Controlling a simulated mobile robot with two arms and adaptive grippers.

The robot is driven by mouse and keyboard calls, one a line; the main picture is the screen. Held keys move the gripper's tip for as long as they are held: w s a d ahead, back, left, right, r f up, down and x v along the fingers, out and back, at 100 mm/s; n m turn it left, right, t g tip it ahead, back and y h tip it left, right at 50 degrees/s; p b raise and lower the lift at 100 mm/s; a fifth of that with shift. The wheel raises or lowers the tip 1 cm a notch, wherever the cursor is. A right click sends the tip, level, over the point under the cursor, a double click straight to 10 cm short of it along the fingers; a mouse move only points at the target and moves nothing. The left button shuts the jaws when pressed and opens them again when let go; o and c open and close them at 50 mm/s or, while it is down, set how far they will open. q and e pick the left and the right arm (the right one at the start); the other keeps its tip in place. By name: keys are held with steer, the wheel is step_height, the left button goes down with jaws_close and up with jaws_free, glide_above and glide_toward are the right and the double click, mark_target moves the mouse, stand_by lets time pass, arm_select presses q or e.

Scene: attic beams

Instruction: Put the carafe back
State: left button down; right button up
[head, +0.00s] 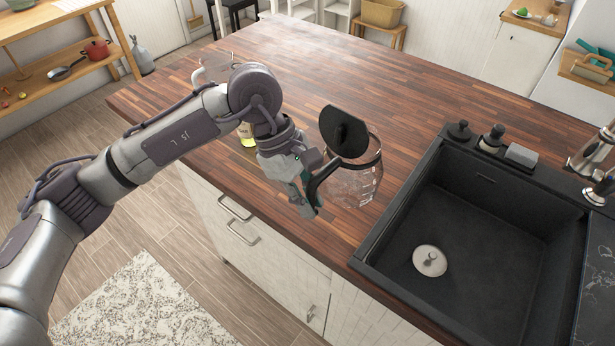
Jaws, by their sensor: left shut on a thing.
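The carafe (354,185) has a clear glass body, a dark rim band, a black handle and a black lid (343,131) that stands tilted open. It is at the front of the wooden counter, left of the sink. My left gripper (312,196) is shut on the carafe's handle, on the left side of the glass. I cannot tell whether the carafe's base touches the counter. A clear glass item (213,70) stands behind my left arm and is partly hidden. My right gripper is not in view.
The dark sink (480,230) takes up the right, with a drain plug, small bottles and a grey sponge (521,155) on its back rim. A yellow-green item (246,138) is partly hidden by my left arm. The back of the wooden counter (330,60) is clear.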

arm_select(q)
steer(key=d+r+n+t, duration=0.2)
steer(key=d+n, duration=0.2)
steer(key=d, duration=0.3)
steer(key=shift+n+h, duration=0.3)
steer(key=shift+n, duration=0.3)
steer(key=w+a+f+p, duration=0.2)
steer(key=a+f, duration=0.1)
steer(key=w+a+f+p, duration=0.2)
steer(key=a+f, duration=0.1)
steer(key=w+a+f+p, duration=0.2)
steer(key=w+a+f, duration=0.1)
steer(key=shift+a+f, duration=0.1)
steer(key=shift+f, duration=0.6)
steer(key=c, duration=1.1)
jaws_free()
